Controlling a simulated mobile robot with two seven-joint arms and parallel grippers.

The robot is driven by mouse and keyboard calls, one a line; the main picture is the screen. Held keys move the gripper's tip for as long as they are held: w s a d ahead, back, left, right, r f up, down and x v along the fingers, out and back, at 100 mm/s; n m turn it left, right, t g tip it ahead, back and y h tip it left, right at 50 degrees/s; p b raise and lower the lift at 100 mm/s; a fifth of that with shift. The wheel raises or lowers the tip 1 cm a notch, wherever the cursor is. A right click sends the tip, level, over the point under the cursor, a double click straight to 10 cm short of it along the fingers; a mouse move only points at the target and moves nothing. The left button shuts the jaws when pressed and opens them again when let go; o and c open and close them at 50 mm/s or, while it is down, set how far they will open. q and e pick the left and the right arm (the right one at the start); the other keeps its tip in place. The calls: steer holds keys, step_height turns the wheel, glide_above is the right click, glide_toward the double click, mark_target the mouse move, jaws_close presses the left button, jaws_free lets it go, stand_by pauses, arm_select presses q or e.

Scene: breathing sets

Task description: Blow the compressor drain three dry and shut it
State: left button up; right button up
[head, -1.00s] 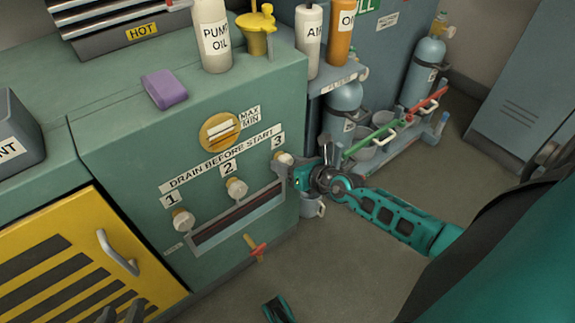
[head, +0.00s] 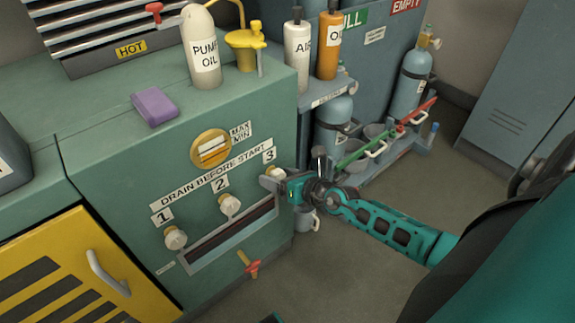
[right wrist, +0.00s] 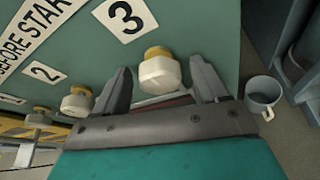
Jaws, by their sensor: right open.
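Drain three is a white knob on a brass base under the "3" label; it shows in the right wrist view (right wrist: 158,72) and partly in the head view (head: 277,172). My right gripper (head: 272,181) is at it. In the right wrist view the open fingers (right wrist: 162,84) stand on either side of the knob, with a gap on each side. Drain two (head: 230,204) and drain one (head: 175,238) are like knobs to the left. The slot-like trough (head: 230,235) runs below the knobs. My left gripper is not in view.
A grey mug (head: 307,220) is beside the compressor's right corner, below my right gripper. A red-handled valve (head: 251,265) sticks out under the trough. A purple block (head: 154,106), pump oil bottle (head: 201,50) and yellow funnel-like cup (head: 246,48) stand on top.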

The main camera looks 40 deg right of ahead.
mark_target(281, 178)
steer(key=p+v, duration=0.2)
steer(key=v, duration=0.3)
steer(key=shift+s+r, duration=0.15)
steer(key=shift+r, duration=0.05)
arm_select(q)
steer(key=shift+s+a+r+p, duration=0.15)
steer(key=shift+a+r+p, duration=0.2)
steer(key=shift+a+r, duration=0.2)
arm_select(e)
steer(key=v, duration=0.7)
steer(key=shift+s, duration=0.2)
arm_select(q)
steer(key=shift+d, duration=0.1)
